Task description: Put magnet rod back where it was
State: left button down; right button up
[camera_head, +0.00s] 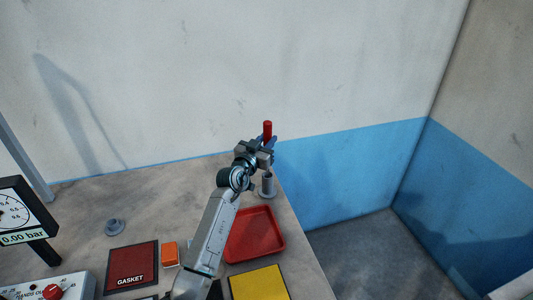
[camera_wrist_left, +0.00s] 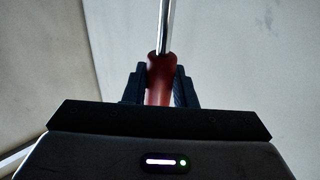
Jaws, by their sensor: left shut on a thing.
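The magnet rod (camera_head: 267,131) has a red handle that stands upright above my left gripper (camera_head: 266,144). In the left wrist view its red handle (camera_wrist_left: 158,78) sits between the two dark fingers of my left gripper (camera_wrist_left: 160,88), with the bare metal shaft running away from it. My left gripper is shut on the handle. A grey cylindrical holder (camera_head: 267,184) on a round base stands just below the gripper near the table's right edge. The gripper hides the rod's lower part, so I cannot tell whether the shaft is inside the holder. My right gripper is not in view.
A red tray (camera_head: 279,236) lies in front of the holder. A yellow pad (camera_head: 259,283), orange block (camera_head: 170,253), dark red GASKET mat (camera_head: 133,267), small grey knob-like piece (camera_head: 115,227) and pressure gauge (camera_head: 17,212) are also on the table. The back left tabletop is clear.

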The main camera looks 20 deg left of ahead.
pick_arm(q)
notch_tip(320, 180, down, 4)
jog(key=shift+w+r+b, duration=0.15)
jog(key=shift+r+b, duration=0.1)
jog(key=shift+b, duration=0.3)
jog(key=shift+r, duration=0.1)
jog(key=c, duration=1.2)
grip_release()
jog(key=p+v, duration=0.2)
jog(key=v, duration=1)
